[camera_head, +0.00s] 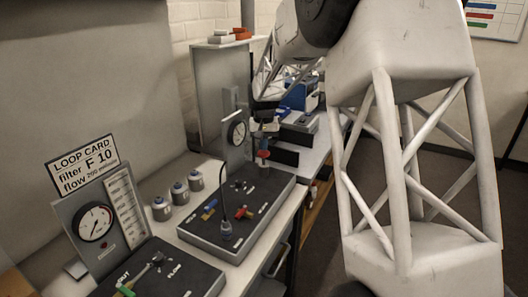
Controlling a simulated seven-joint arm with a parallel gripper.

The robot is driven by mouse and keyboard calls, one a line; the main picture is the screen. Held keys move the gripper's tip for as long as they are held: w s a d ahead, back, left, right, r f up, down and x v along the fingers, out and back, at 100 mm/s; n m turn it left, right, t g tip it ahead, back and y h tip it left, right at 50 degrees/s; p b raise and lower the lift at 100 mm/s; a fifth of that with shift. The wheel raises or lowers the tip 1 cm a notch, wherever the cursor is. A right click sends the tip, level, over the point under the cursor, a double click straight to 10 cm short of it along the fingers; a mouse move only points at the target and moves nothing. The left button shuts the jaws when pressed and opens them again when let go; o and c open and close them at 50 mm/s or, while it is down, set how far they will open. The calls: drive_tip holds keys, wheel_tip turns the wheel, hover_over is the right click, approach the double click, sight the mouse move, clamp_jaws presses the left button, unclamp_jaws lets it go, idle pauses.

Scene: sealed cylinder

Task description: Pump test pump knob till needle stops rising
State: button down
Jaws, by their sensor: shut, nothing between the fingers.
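My gripper (264,124) is small and dark in the head view, at the end of my white lattice arm. It is shut and empty. It points down above a red knob (263,154) on a short post at the back of a dark panel (222,228). I cannot tell whether the gripper touches the knob. A round dial gauge (237,132) stands on an upright plate just left of the gripper. Its needle is too small to read.
A nearer panel (165,275) has another gauge (94,222) and a "LOOP CARD" sign (86,166). A blue device (300,97) stands farther back.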

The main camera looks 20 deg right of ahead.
drive_tip(key=shift+r, duration=2.7)
wheel_tip(320, 180, up, 3)
drive_tip(key=shift+f, duration=0.1)
drive_tip(key=shift+f, duration=0.15)
drive_tip(key=shift+f, duration=3.15)
drive_tip(key=shift+f, duration=0.5)
